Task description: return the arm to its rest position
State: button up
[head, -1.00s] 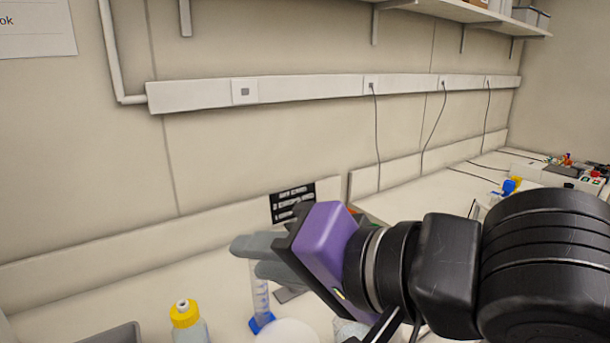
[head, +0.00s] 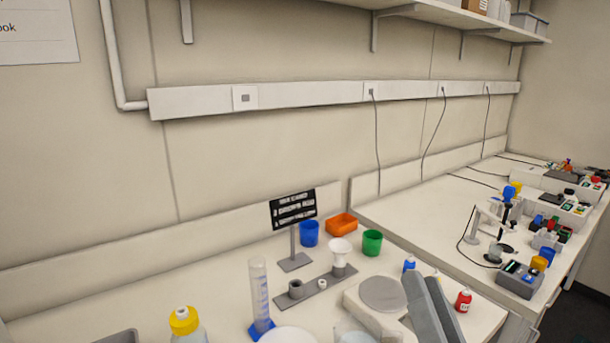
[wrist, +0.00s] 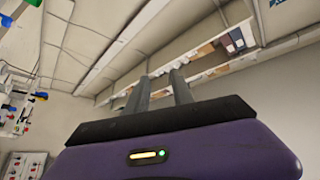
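My gripper (head: 424,280) is at the bottom of the head view, right of centre. Its two grey fingers point up, in front of the bench, and overlap from this side. In the wrist view my gripper (wrist: 160,78) has its fingers apart, with nothing between them. The wrist camera looks up past the purple gripper body at the wall, shelf and ceiling. The rest of my arm is out of the head view.
More equipment, including a small device (head: 520,280), stands at right.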

jog(key=s+d+f+n+g+h, duration=0.1)
jog(key=s+d+f+n+g, duration=0.1)
jog(key=s+f, duration=1.1)
jog(key=s+d+f+n+g+h, duration=0.1)
jog(key=s+d+f+n+g, duration=0.2)
jog(key=s+f, duration=0.9)
jog(key=s+n+g, duration=0.1)
jog(key=s+g, duration=0.2)
jog(key=s, duration=0.1)
jog(key=shift+s+d+f+h, duration=0.25)
jog(key=shift+d+f+h, duration=0.1)
jog(key=shift+h, duration=0.05)
